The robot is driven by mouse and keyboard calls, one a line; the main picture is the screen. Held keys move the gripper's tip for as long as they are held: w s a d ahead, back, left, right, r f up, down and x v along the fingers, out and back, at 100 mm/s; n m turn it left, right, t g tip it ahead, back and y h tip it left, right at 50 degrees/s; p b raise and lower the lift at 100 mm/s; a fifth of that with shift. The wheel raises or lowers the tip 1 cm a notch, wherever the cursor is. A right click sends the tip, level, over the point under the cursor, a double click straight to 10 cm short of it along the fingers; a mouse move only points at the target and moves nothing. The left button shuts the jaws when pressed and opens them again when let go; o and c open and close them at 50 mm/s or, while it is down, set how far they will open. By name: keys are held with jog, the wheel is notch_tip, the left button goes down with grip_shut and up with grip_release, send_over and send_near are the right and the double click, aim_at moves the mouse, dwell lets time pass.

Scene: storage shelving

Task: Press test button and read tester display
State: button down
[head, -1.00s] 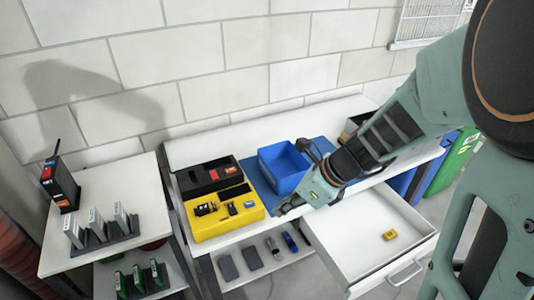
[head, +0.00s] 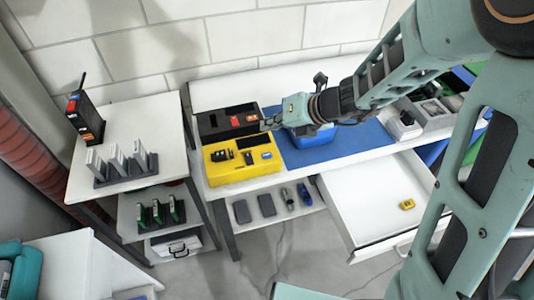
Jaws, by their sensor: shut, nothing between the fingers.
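A black box (head: 212,124) with dark recesses and a small red patch sits at the back left of the white bench; it looks like the tester, but no button or display can be read. My gripper (head: 267,124) is shut and empty, beside the box's right end. I cannot tell whether it touches the box. A yellow tray (head: 225,174) with several small dark and metallic parts stands in front of the black box. My arm reaches in from the right and hides most of the blue bin (head: 318,140).
A blue mat (head: 345,152) covers the bench middle. The open white drawer (head: 365,190) at right holds a small yellow device (head: 407,204). A side table (head: 130,125) at left carries upright cards in a rack and a black radio-like unit (head: 86,118).

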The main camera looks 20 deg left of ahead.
aim_at(269, 156)
jog(key=shift+f, duration=0.1)
notch_tip(269, 156, down, 9)
jog(key=b, duration=0.8)
jog(key=shift+r, duration=0.2)
dwell(0.9)
jog(key=shift+f+b, duration=0.45)
jog(key=shift+b, duration=0.1)
jog(key=shift+f+b, duration=0.3)
jog(key=shift+f, duration=0.1)
dwell(0.4)
jog(key=shift+r, duration=0.15)
jog(key=shift+r+p, duration=0.7)
jog(key=shift+p, duration=0.15)
